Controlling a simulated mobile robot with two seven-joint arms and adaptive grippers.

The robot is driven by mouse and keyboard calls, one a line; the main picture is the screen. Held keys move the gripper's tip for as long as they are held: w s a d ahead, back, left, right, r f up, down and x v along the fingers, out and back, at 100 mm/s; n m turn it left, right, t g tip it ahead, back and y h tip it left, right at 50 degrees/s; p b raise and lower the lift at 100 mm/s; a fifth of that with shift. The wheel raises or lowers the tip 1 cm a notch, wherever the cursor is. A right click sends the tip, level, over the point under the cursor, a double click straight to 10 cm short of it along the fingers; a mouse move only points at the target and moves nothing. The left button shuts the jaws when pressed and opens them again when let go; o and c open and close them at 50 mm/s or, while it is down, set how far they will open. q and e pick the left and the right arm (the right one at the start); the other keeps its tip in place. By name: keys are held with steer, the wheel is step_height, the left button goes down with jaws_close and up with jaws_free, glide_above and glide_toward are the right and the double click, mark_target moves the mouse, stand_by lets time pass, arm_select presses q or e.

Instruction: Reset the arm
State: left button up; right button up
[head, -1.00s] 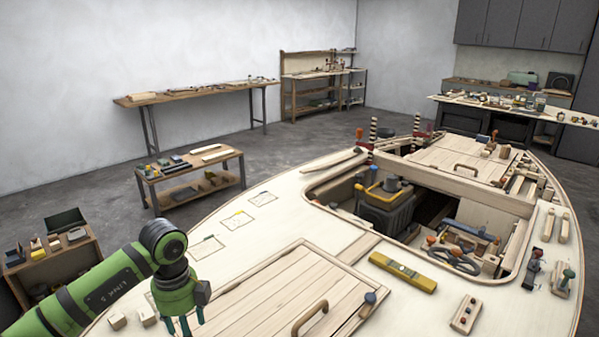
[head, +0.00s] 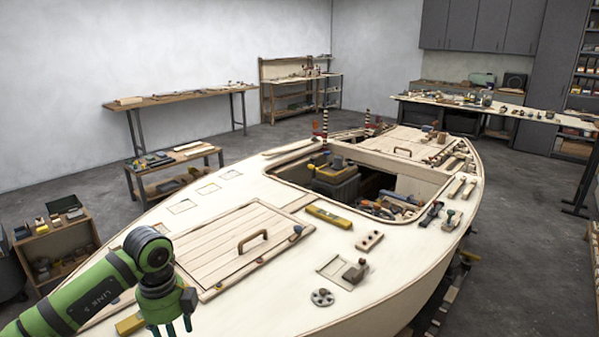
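One green and black arm of mine comes in from the lower left, so it is my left arm. Its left gripper (head: 171,330) points down over the near left part of the plywood hull deck (head: 262,300). Two fingertips show at the bottom edge with a gap between them, and nothing is seen between them. The picture's lower edge cuts close to the tips. My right arm and gripper are not in view.
A hatch with a brown handle (head: 253,240) lies just beyond the gripper. A yellow level (head: 329,217), a drilled block (head: 369,241) and a round metal disc (head: 322,297) lie on the deck. A low shelf (head: 75,243) stands left. Grey floor is open at right.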

arm_select(q)
steer(key=d+f+n+t+h, duration=0.2)
steer(key=d+f+h, duration=0.45)
steer(key=d, duration=0.35)
steer(key=d+f+n+t+h, duration=0.1)
steer(key=d+f+t+h, duration=0.1)
steer(key=d+f+h, duration=0.5)
steer(key=s+a+f+n+t+y, duration=0.1)
steer(key=a+f+n+t+y, duration=0.3)
steer(key=f, duration=0.3)
steer(key=s+a+f+n+t+y, duration=0.1)
steer(key=a+f+n+t+y, duration=0.15)
steer(key=f+n, duration=0.4)
steer(key=s+a+f+n+g+y, duration=0.1)
steer(key=s+a+f+n+y, duration=0.4)
steer(key=s+f, duration=0.75)
steer(key=s+a+f+n+g, duration=0.1)
steer(key=s+f, duration=0.3)
steer(key=s, duration=0.6)
steer(key=s+f+n+g+y, duration=0.1)
steer(key=s+f+g, duration=0.2)
steer(key=s, duration=0.7)
steer(key=s+a+f+n+g+y, duration=0.1)
steer(key=s+f+g, duration=0.3)
steer(key=s, duration=0.6)
steer(key=shift+a+f, duration=0.3)
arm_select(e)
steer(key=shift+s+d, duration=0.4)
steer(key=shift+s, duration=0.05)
